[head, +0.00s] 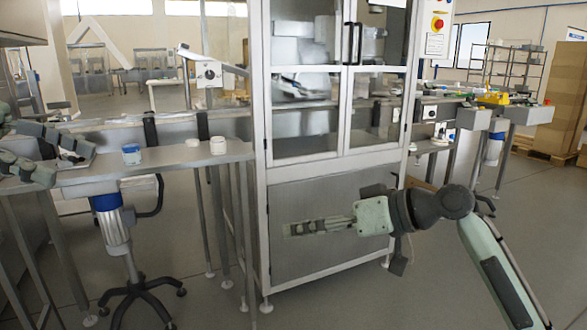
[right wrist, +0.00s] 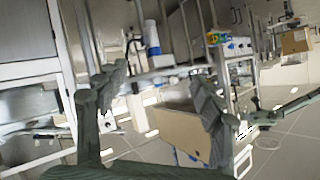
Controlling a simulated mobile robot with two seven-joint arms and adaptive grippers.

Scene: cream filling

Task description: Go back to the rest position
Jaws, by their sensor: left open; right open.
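My left gripper (head: 68,160) is at the left edge of the head view, over the left end of the metal table, with its dark fingers apart. Most of the left arm is out of view. My right gripper (head: 292,228) points left in front of the lower panel of the machine cabinet, clear of the table. In the right wrist view its two fingers (right wrist: 158,85) are spread wide with nothing between them.
A metal table (head: 170,155) at the left bears a blue-lidded white jar (head: 132,154) and white cups (head: 217,146). The tall glazed cabinet (head: 335,175) stands in the middle. Another bench with yellow items (head: 493,98) is at the right.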

